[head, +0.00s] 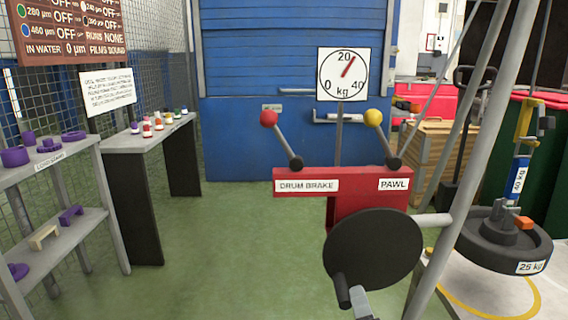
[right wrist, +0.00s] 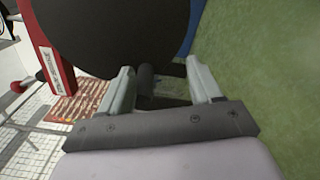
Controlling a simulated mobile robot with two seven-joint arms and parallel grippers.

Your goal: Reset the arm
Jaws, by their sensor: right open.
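A red winch stand (head: 340,205) carries a large black crank disc (head: 372,250) with a short dark handle (head: 342,290) at its lower left. Labelled levers rise above it: a red-knobbed drum brake lever (head: 282,138) and a yellow-knobbed pawl lever (head: 383,138). My right gripper (head: 360,304) is at the bottom of the head view, close by the handle. In the right wrist view, my right gripper (right wrist: 163,85) is open, and the dark handle (right wrist: 146,78) shows between its fingers. I cannot tell whether they touch it. My left gripper is not in view.
A dial (head: 343,74) stands above the stand. A dark 25 kg weight (head: 503,240) and grey slanting poles (head: 470,150) are on the right. Shelves (head: 75,225) with purple parts and a bench (head: 140,140) with small bottles stand left. The green floor (head: 220,240) between is clear.

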